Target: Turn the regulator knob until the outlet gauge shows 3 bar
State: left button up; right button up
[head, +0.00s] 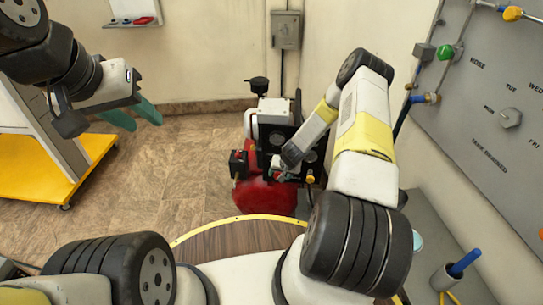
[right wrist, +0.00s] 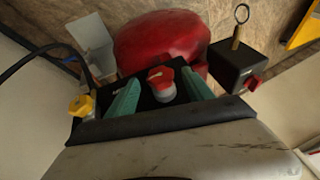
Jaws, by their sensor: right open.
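The regulator knob (right wrist: 161,84), with a red top and a pale body, shows in the right wrist view. It stands between the two teal fingers of my right gripper (right wrist: 160,77), which is open with a finger on each side; I cannot tell whether either touches it. In the head view my right gripper (head: 283,173) is at the front of the red and black compressor (head: 262,197) and hides the knob. No gauge reading can be made out in either view. My left gripper (head: 134,115) is open and empty, high at the left, its teal fingers apart.
In the right wrist view a yellow fitting (right wrist: 81,105) is left of the knob and a black box with a red switch (right wrist: 238,67) is right. A grey wall panel (head: 490,110) with valves is at the right.

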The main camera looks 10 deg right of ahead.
jog(key=shift+x, duration=0.85)
grip_shut()
jog(key=shift+d+y, duration=0.1)
jog(key=shift+y, duration=0.5)
grip_release()
